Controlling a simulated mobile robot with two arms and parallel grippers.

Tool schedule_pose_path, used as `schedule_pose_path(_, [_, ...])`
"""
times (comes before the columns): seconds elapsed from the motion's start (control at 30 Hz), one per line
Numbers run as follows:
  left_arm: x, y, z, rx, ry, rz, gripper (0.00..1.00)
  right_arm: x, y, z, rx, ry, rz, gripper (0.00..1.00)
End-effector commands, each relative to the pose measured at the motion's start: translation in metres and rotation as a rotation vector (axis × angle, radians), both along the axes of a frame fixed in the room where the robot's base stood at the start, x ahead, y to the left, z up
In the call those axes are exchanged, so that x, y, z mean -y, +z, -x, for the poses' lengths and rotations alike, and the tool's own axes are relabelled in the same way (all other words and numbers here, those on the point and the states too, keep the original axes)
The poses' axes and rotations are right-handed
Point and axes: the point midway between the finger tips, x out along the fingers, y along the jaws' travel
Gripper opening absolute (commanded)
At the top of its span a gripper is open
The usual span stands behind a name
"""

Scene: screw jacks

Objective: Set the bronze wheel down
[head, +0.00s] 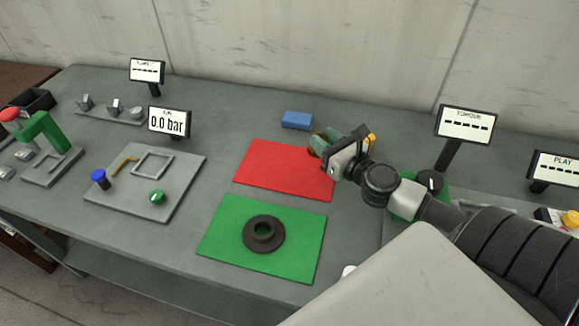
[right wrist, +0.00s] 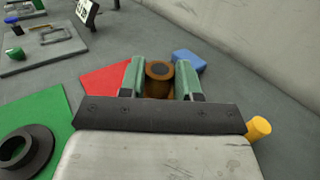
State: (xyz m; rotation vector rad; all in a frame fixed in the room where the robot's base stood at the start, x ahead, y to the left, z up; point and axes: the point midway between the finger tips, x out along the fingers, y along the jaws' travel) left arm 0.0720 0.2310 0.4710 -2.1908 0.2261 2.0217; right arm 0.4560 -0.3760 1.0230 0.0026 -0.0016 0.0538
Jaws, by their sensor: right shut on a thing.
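The bronze wheel (right wrist: 158,72) shows in the right wrist view as a brown round piece with a dark centre. It sits between the two green fingers of my right gripper (right wrist: 161,80), which is shut on it. In the head view my right gripper (head: 322,145) is over the far right corner of the red mat (head: 280,167). The wheel is mostly hidden there by the fingers, and I cannot tell its height above the bench. My left gripper is not in view.
A dark flanged ring (head: 263,234) lies on the green mat (head: 222,225). A blue block (head: 297,120) is behind the red mat, and a yellow piece (right wrist: 258,128) is beside the gripper. A grey plate with fittings (head: 180,175) is left. Display stands (head: 466,124) are right.

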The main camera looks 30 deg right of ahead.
Motion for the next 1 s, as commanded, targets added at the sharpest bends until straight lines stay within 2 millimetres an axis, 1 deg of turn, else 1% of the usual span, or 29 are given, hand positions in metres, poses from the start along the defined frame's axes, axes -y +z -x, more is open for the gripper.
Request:
schedule_pose_path(0.03, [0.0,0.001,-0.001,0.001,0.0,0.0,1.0,-0.011,-0.003,-0.008,0.008,0.001,-0.001,0.0])
schedule_pose_path(0.2, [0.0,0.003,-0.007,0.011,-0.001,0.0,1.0,-0.041,-0.027,-0.03,0.006,-0.003,-0.003,0.0])
schedule_pose_path(0.3, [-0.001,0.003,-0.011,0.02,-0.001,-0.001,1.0,-0.054,-0.037,-0.039,0.005,-0.002,-0.001,0.0])
schedule_pose_path(0.4, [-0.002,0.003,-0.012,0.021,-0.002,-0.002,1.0,-0.062,-0.043,-0.044,0.004,-0.001,0.0,0.0])
schedule_pose_path(0.5, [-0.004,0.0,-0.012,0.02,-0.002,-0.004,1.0,-0.065,-0.049,-0.045,0.003,-0.001,0.002,0.0])
schedule_pose_path(0.7, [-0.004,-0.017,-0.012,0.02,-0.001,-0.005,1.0,-0.065,-0.081,-0.045,0.002,-0.003,0.001,0.0])
schedule_pose_path(0.73, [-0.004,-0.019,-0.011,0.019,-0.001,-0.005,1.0,-0.065,-0.083,-0.045,0.002,-0.002,0.002,0.0])
schedule_pose_path(0.83, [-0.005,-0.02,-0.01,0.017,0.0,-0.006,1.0,-0.065,-0.087,-0.045,0.002,-0.001,0.002,0.0])
schedule_pose_path(1.0, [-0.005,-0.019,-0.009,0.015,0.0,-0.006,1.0,-0.065,-0.086,-0.045,0.003,-0.001,0.003,0.0])
